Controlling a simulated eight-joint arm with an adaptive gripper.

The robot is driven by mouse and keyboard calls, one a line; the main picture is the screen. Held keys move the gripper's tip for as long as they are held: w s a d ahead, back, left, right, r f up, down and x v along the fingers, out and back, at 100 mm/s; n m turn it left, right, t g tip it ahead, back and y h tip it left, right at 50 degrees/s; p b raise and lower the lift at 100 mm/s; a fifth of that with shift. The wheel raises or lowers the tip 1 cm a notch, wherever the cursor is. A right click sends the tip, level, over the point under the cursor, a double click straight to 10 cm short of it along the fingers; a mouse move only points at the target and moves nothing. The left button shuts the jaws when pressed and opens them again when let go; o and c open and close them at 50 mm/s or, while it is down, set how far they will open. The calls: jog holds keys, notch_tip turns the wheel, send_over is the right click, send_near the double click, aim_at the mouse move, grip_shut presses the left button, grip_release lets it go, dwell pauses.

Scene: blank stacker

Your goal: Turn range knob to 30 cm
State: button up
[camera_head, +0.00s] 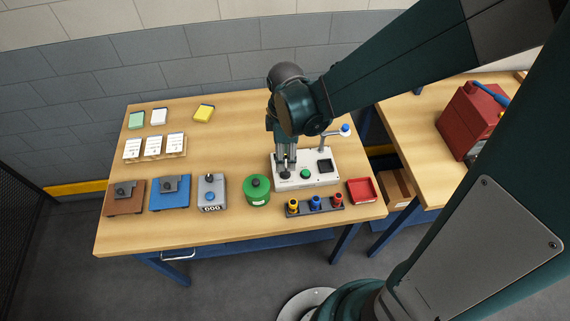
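A white control box (307,182) stands at the right of the wooden table. On its top are a dark round knob (285,175) at the left, a green button (305,174) and a black square (325,166). My gripper (286,164) points down at the dark knob, with its fingertips at or just above it. I cannot tell whether they touch or grip the knob. Any scale or range marking around the knob is too small to read.
Left of the box are a green round container (257,190), a grey box (212,192) reading 600, and blue (170,196) and brown (124,199) fixtures. A rack of coloured pieces (315,206) and a red tray (361,191) sit in front. A blue-tipped post (345,129) stands behind.

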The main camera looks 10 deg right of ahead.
aim_at(286, 171)
jog(key=shift+f, duration=0.15)
jog(key=shift+f, duration=3.7)
jog(key=shift+c, duration=0.7)
jog(key=c, duration=0.8)
